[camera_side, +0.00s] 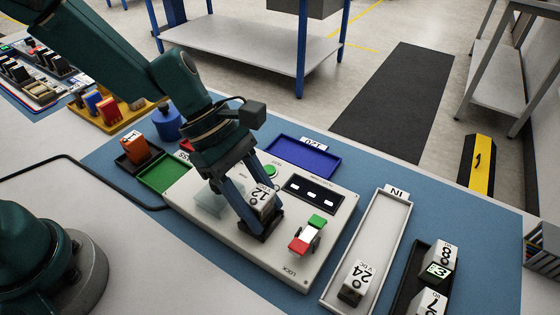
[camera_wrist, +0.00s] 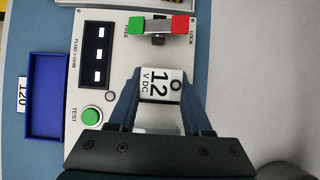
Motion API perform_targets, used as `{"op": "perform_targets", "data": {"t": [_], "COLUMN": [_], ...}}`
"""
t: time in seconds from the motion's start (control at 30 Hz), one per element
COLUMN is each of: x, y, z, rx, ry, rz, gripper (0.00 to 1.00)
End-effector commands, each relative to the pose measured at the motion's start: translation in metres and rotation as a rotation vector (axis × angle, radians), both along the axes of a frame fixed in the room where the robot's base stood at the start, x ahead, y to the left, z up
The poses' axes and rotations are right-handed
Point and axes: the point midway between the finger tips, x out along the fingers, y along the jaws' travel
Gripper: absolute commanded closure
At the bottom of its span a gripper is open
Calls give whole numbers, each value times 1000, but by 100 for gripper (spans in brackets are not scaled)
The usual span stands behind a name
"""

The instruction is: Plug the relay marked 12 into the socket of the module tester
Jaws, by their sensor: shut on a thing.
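The relay marked 12 (camera_side: 261,197) is a pale block with "12 V DC" on top, and it also shows in the wrist view (camera_wrist: 158,84). My gripper (camera_side: 250,212) is shut on it, one blue finger on each side. The relay is over the dark socket (camera_side: 261,231) on the light module tester (camera_side: 292,262). I cannot tell whether it is fully seated. The tester has a green TEST button (camera_wrist: 91,115), a dark display (camera_wrist: 97,57) with three white marks, and a red and green lever (camera_wrist: 158,25) between FREE and LOCK.
A relay marked 24 (camera_side: 356,280) lies in the grey IN tray (camera_side: 344,250). A dark holder (camera_side: 402,292) at right has several relays. A blue tray marked 120 (camera_side: 303,158) is behind the tester; a green tray (camera_side: 163,173) and an orange relay (camera_side: 136,148) are left.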

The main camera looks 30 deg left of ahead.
Motion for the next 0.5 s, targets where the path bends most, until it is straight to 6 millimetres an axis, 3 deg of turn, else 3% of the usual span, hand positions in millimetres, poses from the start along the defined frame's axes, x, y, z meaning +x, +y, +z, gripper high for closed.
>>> {"op": "perform_targets", "data": {"t": [0.37, 0.4, 0.5], "x": [0, 0, 0], "y": [0, 0, 0], "z": [-2, -2, -2], "rx": [2, 2, 2], "ry": [1, 0, 1], "rz": [-1, 0, -1], "gripper": [100, 47, 16]}}
